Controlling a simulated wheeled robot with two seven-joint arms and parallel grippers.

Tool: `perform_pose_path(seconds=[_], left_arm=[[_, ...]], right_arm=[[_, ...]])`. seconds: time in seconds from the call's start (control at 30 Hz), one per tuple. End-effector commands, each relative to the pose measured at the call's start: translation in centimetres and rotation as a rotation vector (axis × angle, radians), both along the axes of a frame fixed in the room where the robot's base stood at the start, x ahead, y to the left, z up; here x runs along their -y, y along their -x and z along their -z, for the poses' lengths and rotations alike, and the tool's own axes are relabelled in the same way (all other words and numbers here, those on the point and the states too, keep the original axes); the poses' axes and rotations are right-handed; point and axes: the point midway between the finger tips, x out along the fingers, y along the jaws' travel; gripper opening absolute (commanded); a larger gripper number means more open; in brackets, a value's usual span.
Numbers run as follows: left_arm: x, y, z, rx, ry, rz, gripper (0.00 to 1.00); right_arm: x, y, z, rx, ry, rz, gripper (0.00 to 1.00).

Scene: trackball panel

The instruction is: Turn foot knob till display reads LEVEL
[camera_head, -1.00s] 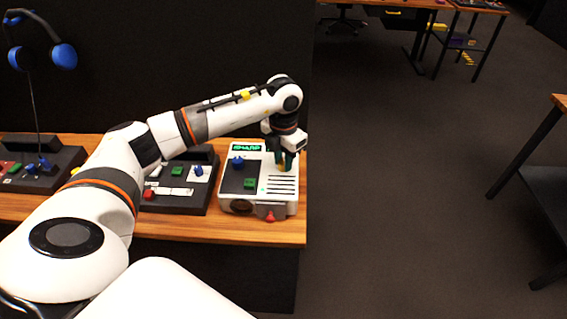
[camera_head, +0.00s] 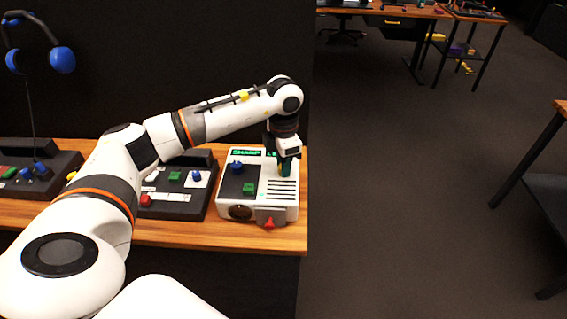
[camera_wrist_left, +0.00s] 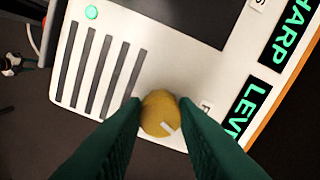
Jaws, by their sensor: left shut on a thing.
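The yellow round foot knob (camera_wrist_left: 160,112) with a pale index mark sits on the panel's white top in the left wrist view. My left gripper (camera_head: 286,172) reaches down to the white panel box (camera_head: 229,199). Its green fingers (camera_wrist_left: 160,116) are shut on the knob from both sides. In the head view the fingers mostly hide the knob. My right gripper is not in view.
The wooden table (camera_head: 285,239) ends just right of the box, with open floor beyond.

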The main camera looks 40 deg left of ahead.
Motion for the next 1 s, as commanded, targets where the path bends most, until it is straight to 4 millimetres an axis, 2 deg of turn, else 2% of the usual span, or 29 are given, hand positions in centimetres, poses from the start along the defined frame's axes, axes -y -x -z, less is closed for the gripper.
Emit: perform_pose_path(seconds=[0.2, 0.23, 0.37, 0.73, 0.87, 1.0], left_arm=[[0.0, -0.2, -0.2, 0.007, 0.002, -0.002, 0.04], [0.0, -0.2, -0.2, 0.007, 0.002, -0.002, 0.28], [0.0, -0.1, -0.2, 0.005, 0.001, -0.002, 0.48], [0.0, -0.1, -0.6, 0.004, 0.002, -0.002, 0.48], [0.0, -0.1, -2.5, 0.006, 0.0, -0.001, 0.48], [0.0, -0.2, -5.6, 0.009, 0.001, -0.001, 0.48]], right_arm=[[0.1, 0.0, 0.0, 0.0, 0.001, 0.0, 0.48], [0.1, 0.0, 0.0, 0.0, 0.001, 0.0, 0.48], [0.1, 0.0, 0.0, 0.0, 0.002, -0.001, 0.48], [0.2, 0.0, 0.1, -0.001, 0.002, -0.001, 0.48], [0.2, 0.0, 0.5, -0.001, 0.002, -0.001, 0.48], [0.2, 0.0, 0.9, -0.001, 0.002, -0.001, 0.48]])
